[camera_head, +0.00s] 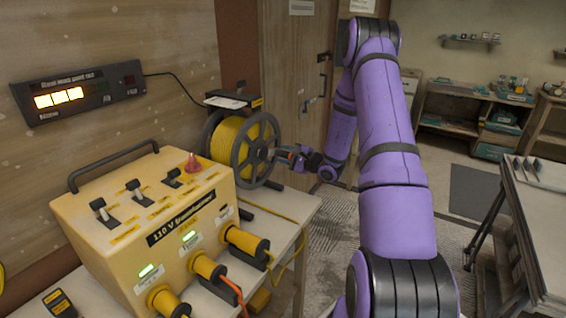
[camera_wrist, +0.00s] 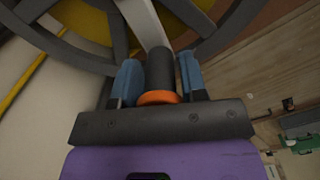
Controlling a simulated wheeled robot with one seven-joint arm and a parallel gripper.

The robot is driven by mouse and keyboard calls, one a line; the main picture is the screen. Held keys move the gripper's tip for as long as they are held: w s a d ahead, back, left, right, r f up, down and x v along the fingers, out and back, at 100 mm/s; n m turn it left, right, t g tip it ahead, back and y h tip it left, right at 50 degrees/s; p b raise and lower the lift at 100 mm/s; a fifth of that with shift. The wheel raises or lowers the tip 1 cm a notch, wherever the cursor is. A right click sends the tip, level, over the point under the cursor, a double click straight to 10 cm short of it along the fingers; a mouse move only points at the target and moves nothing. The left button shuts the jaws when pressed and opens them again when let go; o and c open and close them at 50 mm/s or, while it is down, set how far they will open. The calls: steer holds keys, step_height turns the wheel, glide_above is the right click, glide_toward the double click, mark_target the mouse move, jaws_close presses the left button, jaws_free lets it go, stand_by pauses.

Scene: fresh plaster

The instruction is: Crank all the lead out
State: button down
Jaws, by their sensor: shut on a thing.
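A cable reel (camera_head: 243,149) with dark spoked flanges and yellow lead wound on its drum stands on the bench, left of my arm. My gripper (camera_head: 284,156) is at the reel's right face. In the wrist view, my gripper (camera_wrist: 158,85) has its two blue fingers shut on the dark upright crank handle (camera_wrist: 161,72), which has an orange collar at its near end. The reel's spokes and yellow lead (camera_wrist: 82,22) show behind it. Some yellow lead (camera_head: 275,215) runs off the reel across the bench. How much lead is left on the drum is partly hidden by the flanges.
A yellow 110 V transformer (camera_head: 150,225) with switches and plugged leads stands in front of the reel on the bench (camera_head: 295,205). A lit display box (camera_head: 78,93) hangs on the wall. A worktable (camera_head: 535,215) stands at the right. The floor between is open.

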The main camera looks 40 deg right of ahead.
mark_target(271, 131)
steer(key=r+n, duration=0.3)
steer(key=shift+w+d+n, duration=0.1)
steer(key=shift+d+n, duration=0.2)
steer(key=shift+n, duration=0.1)
step_height(271, 131, up, 2)
steer(key=n, duration=0.2)
steer(key=shift+a+n, duration=0.1)
steer(key=shift+n, duration=0.3)
steer(key=r+n, duration=0.1)
steer(key=a+r+n, duration=0.1)
steer(key=n, duration=0.1)
steer(key=shift+s+r+n, duration=0.2)
steer(key=shift+r+n, duration=0.1)
steer(key=shift+r, duration=0.05)
steer(key=shift+s+a+r, duration=0.1)
steer(key=shift+a+r, duration=0.1)
steer(key=shift+r, duration=0.25)
steer(key=c, duration=0.8)
jaws_free()
steer(key=shift+c, duration=0.2)
